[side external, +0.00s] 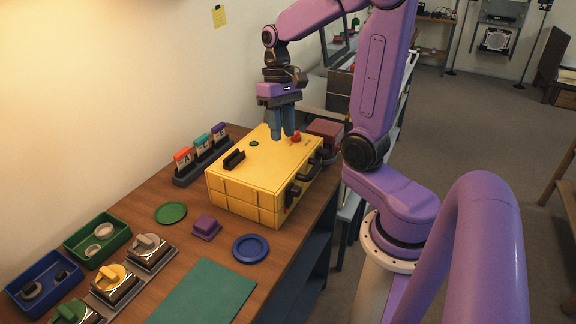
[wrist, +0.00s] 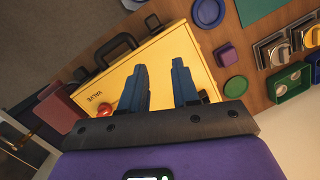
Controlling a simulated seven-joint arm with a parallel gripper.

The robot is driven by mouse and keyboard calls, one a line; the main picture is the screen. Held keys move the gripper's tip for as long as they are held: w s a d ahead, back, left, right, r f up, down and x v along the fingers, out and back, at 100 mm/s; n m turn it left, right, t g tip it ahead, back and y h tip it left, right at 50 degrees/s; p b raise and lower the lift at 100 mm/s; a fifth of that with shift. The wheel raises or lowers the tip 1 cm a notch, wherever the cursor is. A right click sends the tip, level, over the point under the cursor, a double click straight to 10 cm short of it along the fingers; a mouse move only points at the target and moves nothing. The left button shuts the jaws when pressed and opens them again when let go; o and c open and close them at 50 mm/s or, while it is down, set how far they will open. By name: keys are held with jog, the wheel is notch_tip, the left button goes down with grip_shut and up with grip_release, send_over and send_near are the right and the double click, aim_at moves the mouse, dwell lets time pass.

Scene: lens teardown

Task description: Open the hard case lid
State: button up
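The yellow hard case (side external: 235,185) stands on the wooden table with its lid down. Its lid (side external: 262,160) has a black grip, a small green disc (side external: 254,143) and a red knob (side external: 296,136). The dark carry handle (side external: 309,167) and latches (side external: 292,195) are on the side facing right. My gripper (side external: 283,135) is above the far part of the lid, pointing down, near the red knob. In the wrist view, its blue fingers (wrist: 160,75) are apart with nothing between them. The case (wrist: 90,90), red knob (wrist: 104,110) and handle (wrist: 115,47) also show there.
A green disc (side external: 171,212), purple block (side external: 207,227), blue dish (side external: 250,248), bins (side external: 97,240) and a teal mat (side external: 205,293) lie nearer.

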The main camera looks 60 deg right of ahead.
jog(key=s+a+f+n+t+h, duration=0.1)
jog(key=s+a+f+n+h, duration=0.1)
jog(key=s+a+n, duration=0.5)
jog(key=shift+s+a+n, duration=0.15)
jog(key=shift+a+n, duration=1.65)
jog(key=shift+a, duration=0.25)
